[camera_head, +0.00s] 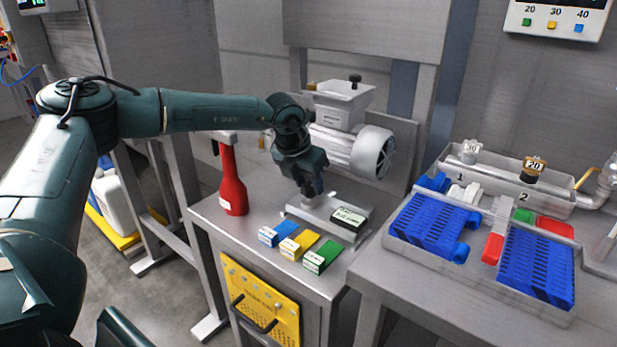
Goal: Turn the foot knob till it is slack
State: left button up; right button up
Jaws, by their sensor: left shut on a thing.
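A grey motor-like machine with a round ribbed end (372,153) and a white hopper (343,102) stands on the steel bench. A flat metal base plate (322,213) lies at its foot. My left gripper (311,190) points down just above this plate, in front of the machine. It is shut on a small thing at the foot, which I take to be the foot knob. The fingers and wrist hide most of the knob, so I cannot tell whether it is tight or slack. My right gripper is not in view.
A red bottle (232,182) stands left of the gripper. Blue (276,235), yellow (299,246) and green (321,257) labelled blocks line the bench front; a dark labelled block (349,218) sits right of the gripper. A tray (478,283) with blue racks is at right.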

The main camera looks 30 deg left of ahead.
pick_arm(q)
jog(key=shift+a+r+m, duration=0.1)
jog(key=shift+m, duration=0.4)
jog(key=shift+m+h+p, duration=0.6)
jog(key=shift+m+p, duration=0.15)
jog(key=shift+m, duration=0.15)
jog(key=shift+a+m+h+p, duration=0.1)
jog(key=shift+m+h+p, duration=0.25)
jog(key=shift+m, duration=0.55)
jog(key=m+g+h+p, duration=0.1)
jog(key=m, duration=0.3)
jog(key=shift+w, duration=0.15)
jog(key=shift+a+m+g+h+p, duration=0.1)
jog(key=shift+m+g+h+p, duration=0.45)
jog(key=shift+m, duration=1.15)
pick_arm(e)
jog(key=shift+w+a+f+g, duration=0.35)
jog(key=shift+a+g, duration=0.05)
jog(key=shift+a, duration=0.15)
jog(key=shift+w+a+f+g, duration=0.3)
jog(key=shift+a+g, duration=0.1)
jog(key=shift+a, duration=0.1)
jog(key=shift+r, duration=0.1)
pick_arm(q)
jog(key=o, duration=1)
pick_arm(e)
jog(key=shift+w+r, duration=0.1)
